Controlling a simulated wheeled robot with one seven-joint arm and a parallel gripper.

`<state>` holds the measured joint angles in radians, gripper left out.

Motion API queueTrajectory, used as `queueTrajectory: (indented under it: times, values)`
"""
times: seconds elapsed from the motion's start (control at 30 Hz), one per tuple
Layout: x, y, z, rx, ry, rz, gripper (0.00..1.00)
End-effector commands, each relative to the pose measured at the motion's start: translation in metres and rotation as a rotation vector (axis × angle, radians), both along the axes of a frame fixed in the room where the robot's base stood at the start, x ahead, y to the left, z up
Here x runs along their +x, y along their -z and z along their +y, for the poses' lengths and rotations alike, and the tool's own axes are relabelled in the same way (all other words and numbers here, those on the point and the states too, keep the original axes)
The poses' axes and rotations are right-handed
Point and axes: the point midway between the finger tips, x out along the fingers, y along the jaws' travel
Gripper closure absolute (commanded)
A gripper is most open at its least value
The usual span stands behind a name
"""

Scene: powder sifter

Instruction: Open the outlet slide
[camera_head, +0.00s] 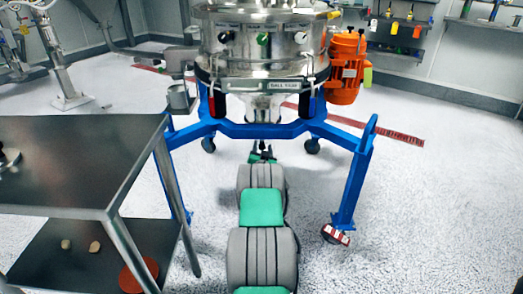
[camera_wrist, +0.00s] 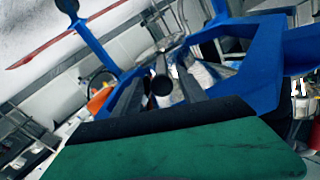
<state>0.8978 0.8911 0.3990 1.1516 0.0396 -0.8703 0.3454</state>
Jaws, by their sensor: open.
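The steel powder sifter (camera_head: 262,45) stands on a blue frame (camera_head: 265,130) in the upper middle of the head view. Its outlet cone (camera_head: 265,106) hangs under the drum. My gripper (camera_head: 262,153) is below the outlet, at the end of my arm. In the wrist view its two dark fingers (camera_wrist: 160,92) are open. A dark round-ended rod or handle (camera_wrist: 162,84) shows between them, seen end-on; I cannot tell whether it touches them. The outlet slide's plate and how far it is open cannot be made out.
The blue frame's legs and crossbars surround my gripper, and they also show close by in the wrist view (camera_wrist: 260,70). An orange motor (camera_head: 345,66) is on the sifter's right. A dark metal table (camera_head: 80,160) stands at left. Floor on the right is clear.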

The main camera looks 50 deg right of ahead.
Motion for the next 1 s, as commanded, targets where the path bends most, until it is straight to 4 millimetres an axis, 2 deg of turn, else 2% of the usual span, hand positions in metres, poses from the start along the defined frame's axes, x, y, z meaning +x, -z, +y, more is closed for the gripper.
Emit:
queueTrajectory:
  times: [0.2,0.8,1.0]
  values:
    - [0.0028,-0.0013,0.0003,0.000,-0.003,0.000,0.51]
    - [0.0028,-0.0012,0.0009,0.000,-0.003,0.000,0.99]
    - [0.0028,-0.0011,0.0009,-0.001,-0.003,0.001,1.00]
